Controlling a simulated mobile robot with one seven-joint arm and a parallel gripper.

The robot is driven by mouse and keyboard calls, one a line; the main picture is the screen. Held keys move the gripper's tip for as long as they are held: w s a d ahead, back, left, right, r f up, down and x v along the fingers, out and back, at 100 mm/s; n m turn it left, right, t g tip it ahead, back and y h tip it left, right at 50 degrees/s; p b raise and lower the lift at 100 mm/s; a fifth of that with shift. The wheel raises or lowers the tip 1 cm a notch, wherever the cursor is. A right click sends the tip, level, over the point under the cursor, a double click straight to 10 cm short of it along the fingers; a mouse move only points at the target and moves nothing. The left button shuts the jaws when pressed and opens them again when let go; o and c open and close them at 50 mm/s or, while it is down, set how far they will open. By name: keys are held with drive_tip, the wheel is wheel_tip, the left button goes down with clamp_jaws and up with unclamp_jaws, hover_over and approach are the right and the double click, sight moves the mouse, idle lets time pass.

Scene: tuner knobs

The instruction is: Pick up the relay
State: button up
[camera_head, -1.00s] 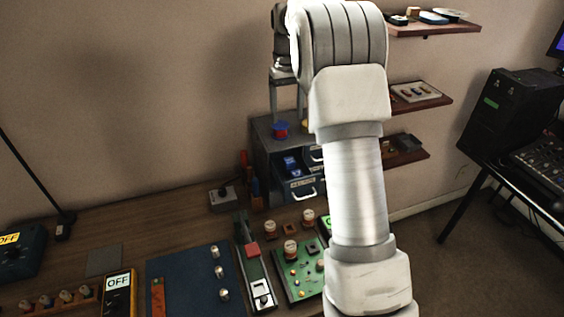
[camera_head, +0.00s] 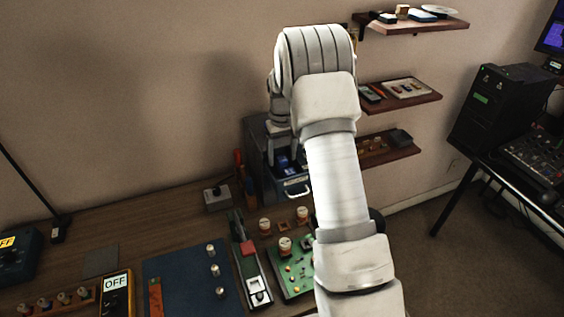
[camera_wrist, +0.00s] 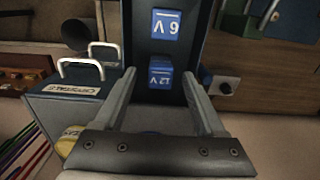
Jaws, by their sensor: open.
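Blue blocks with white voltage labels, likely relays, sit in an open drawer. In the wrist view, one block (camera_wrist: 166,24) lies farther in, and one marked 12 V (camera_wrist: 161,73) lies nearer, between my fingertips. I cannot tell which one the task means. The open drawer (camera_head: 293,188) shows below my wrist in the head view, with some blue (camera_head: 284,161) inside. My gripper (camera_wrist: 157,84) is open, its fingers on either side of the 12 V block with gaps. In the head view the fingers are hard to make out.
A closed-looking drawer front with a white handle (camera_wrist: 80,66) is beside the fingers. The grey cabinet (camera_head: 257,150) stands at the back of the bench. A green circuit board (camera_head: 292,270) and a blue mat (camera_head: 185,283) lie in front. Shelves are on the right wall.

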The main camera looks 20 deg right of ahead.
wheel_tip(320, 180, down, 2)
drive_tip(key=shift+f, duration=0.1)
clamp_jaws()
idle(0.4)
